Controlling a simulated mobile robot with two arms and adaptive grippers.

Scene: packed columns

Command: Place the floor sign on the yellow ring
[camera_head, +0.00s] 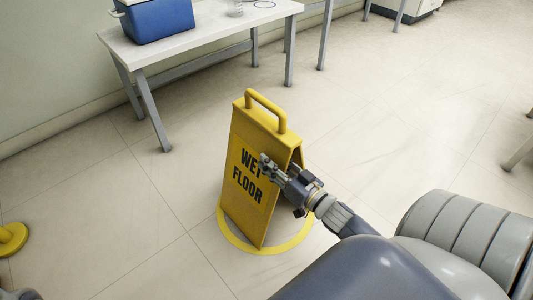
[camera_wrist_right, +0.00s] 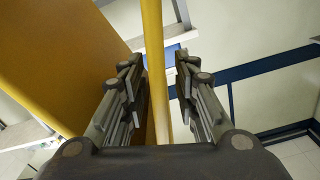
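The yellow floor sign (camera_head: 246,205), lettered "WET FLOOR", stands upright with its handle on top. Its base is over the yellow ring (camera_head: 235,240) on the floor, and the lower front corner overlaps the ring's near band. The sign hides the ring's far part. My right gripper (camera_head: 268,168) is at the sign's right edge, partway up, with a fingertip in front of the lettered face. In the right wrist view the fingers (camera_wrist_right: 160,75) are apart, with a yellow strip of the sign (camera_wrist_right: 154,40) between them. Contact cannot be told. My left gripper does not show.
A white table (camera_head: 200,40) with a blue cooler (camera_head: 158,18) stands behind the sign against the wall. A yellow round-based object (camera_head: 12,238) is at the left edge.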

